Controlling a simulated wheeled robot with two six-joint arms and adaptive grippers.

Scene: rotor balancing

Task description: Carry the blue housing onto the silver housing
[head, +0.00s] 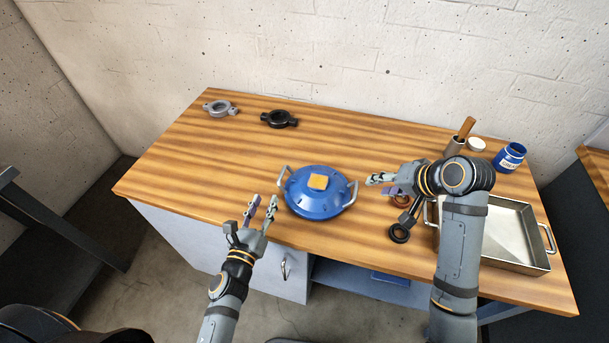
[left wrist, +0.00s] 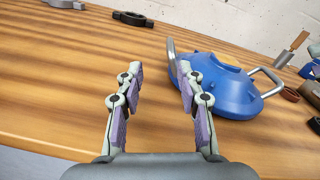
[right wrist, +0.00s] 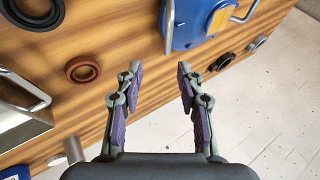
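The blue housing (head: 322,205) is a round, domed body with a tan square patch on top and a metal handle on each side. It sits on the wooden table near the front edge, and also shows in the left wrist view (left wrist: 225,85) and right wrist view (right wrist: 190,22). My left gripper (head: 260,210) is open and empty, left of the left handle and apart from it. My right gripper (head: 380,184) is open and empty, right of the right handle. A silver-grey ring part with two lugs (head: 232,110) lies at the back left; I cannot tell whether it is the silver housing.
A black ring part (head: 279,119) lies at the back.

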